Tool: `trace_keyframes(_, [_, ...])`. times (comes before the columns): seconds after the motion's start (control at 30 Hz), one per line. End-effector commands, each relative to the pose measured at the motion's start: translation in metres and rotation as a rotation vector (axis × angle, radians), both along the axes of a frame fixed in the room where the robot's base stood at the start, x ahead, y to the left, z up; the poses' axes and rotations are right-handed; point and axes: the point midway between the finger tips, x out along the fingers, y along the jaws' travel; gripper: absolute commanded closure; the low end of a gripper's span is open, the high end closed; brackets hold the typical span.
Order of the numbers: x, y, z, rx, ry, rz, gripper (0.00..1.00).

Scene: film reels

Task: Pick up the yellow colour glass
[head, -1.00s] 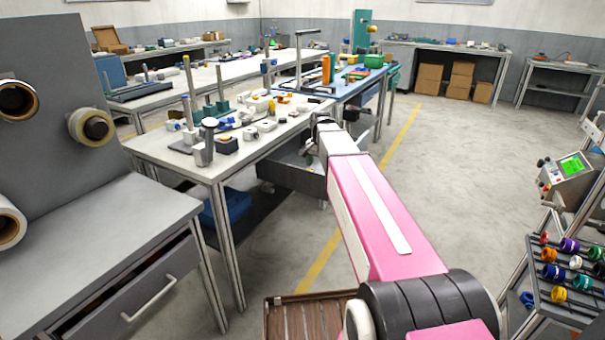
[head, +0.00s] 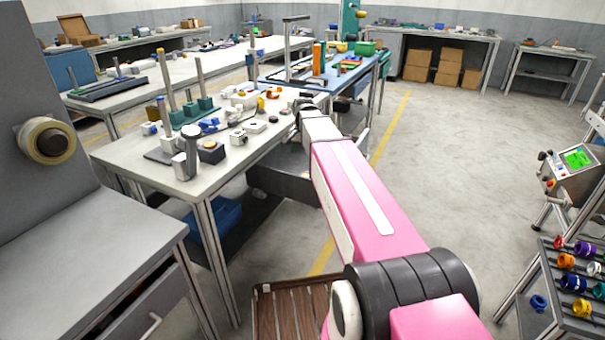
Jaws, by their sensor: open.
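I cannot make out for certain which thing is the yellow colour glass. A small yellow-orange piece (head: 261,103) lies among the parts on the near worktable (head: 135,158). A yellow-orange ringed piece (head: 582,308) sits on the rack at the lower right. My pink and white arm reaches forward from the lower right to the right edge of the near worktable. My gripper (head: 301,106) is at its far end, small and mostly hidden by the arm; it is open, with nothing seen in it.
Posts, a grey stand (head: 188,152) and small white parts crowd the near worktable. A blue-topped table (head: 340,82) stands behind it. A grey cabinet (head: 90,255) is at the left, a rack (head: 535,285) at the lower right. Open floor (head: 450,170) lies to the right.

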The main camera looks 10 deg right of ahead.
Motion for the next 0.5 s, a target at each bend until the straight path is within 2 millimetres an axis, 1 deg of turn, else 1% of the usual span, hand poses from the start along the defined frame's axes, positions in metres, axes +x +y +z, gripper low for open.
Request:
trace_keyframes(0.17, [0.000,0.000,-0.019,0.000,0.002,0.000,0.26])
trace_keyframes(0.3, [0.000,0.000,-0.039,0.000,0.002,0.000,0.26])
trace_keyframes(0.4, [0.000,0.000,-0.049,0.000,0.001,0.000,0.26])
trace_keyframes(0.5, [-0.001,-0.001,-0.054,0.001,0.001,0.000,0.26])
